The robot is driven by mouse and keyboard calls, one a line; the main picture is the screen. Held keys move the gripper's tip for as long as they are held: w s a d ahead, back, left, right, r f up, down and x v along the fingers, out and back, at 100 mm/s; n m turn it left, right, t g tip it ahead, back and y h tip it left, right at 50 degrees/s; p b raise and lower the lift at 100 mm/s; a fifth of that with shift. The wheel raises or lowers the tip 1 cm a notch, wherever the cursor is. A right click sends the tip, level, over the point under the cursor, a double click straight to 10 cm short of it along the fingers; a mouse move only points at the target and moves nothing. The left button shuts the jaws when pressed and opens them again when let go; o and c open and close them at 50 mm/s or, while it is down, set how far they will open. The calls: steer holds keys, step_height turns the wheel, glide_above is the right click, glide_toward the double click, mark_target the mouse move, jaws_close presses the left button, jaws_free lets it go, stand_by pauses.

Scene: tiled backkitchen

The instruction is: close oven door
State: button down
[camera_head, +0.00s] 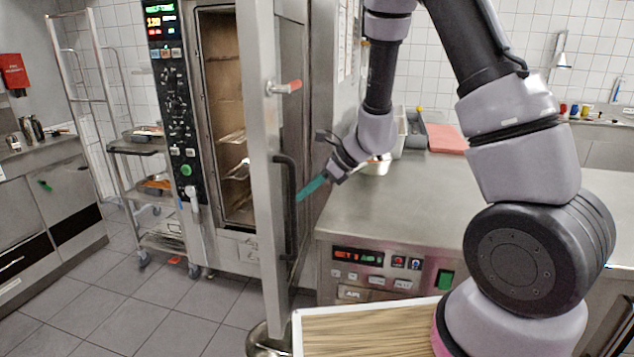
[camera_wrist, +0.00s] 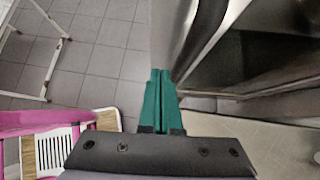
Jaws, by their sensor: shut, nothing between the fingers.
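The oven (camera_head: 180,150) stands at the back left with its chamber (camera_head: 225,110) uncovered. The oven door (camera_head: 262,170) is open, swung out towards me and seen nearly edge-on.
A steel counter (camera_head: 400,205) lies under my arm, with a red board (camera_head: 447,139) and containers at its back. A trolley rack (camera_head: 135,148) stands left of the oven. A tray with a white rim (camera_head: 297,335) is in front. Tiled floor (camera_head: 120,310) is clear at left.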

mark_target(273, 204)
steer(key=a, duration=0.1)
steer(key=a+f, duration=0.1)
steer(key=a, duration=0.1)
steer(key=w+a+f, duration=0.1)
steer(key=a, duration=0.1)
steer(key=shift+w, duration=0.1)
steer(key=shift+w+a, duration=0.2)
steer(key=shift+a, duration=0.2)
steer(key=shift+a, duration=0.1)
